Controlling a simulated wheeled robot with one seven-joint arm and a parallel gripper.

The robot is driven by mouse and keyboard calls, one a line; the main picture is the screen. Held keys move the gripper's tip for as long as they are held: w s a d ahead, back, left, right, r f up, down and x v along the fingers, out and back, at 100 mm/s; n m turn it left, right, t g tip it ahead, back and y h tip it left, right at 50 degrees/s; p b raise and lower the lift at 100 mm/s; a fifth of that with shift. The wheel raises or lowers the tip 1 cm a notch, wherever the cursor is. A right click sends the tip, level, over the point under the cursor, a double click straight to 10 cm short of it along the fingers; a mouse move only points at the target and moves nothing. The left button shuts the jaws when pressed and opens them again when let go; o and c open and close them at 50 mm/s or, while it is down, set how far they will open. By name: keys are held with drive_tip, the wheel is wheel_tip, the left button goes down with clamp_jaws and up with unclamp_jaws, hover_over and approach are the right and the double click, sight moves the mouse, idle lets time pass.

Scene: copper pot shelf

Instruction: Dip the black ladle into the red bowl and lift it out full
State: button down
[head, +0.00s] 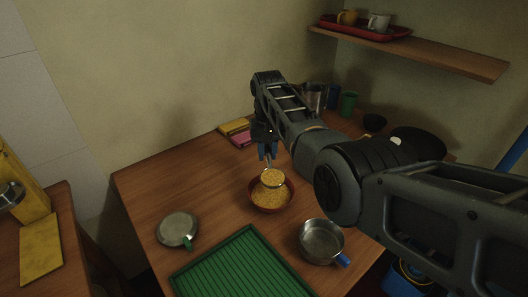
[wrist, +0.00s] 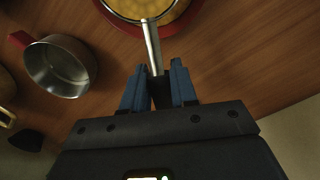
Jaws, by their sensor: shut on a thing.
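The red bowl (head: 270,208) stands on the wooden table and holds yellow grains (head: 269,196). My gripper (head: 267,154) is above its far side, pointing down. It is shut on the ladle's handle, and the blue fingers sit on both sides of it in the wrist view (wrist: 157,74). The ladle (head: 272,184) has a metal cup filled with yellow grains, over the bowl's far part. In the wrist view the ladle's steel shaft (wrist: 153,47) runs from a dark grip to the cup, with the red rim (wrist: 179,24) behind it. The gap between cup and bowl is hard to judge.
A metal pot (head: 322,241) stands right of the bowl, a lid (head: 177,229) to the left, and a green ridged tray (head: 245,266) in front. Yellow and pink cloths (head: 238,135) lie behind. Cups and a dark pan (head: 418,141) stand at the back right, below a wall shelf (head: 440,56).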

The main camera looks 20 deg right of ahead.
drive_tip(key=shift+d, duration=0.5)
idle(0.5)
drive_tip(key=shift+a, duration=0.1)
drive_tip(key=shift+a, duration=0.6)
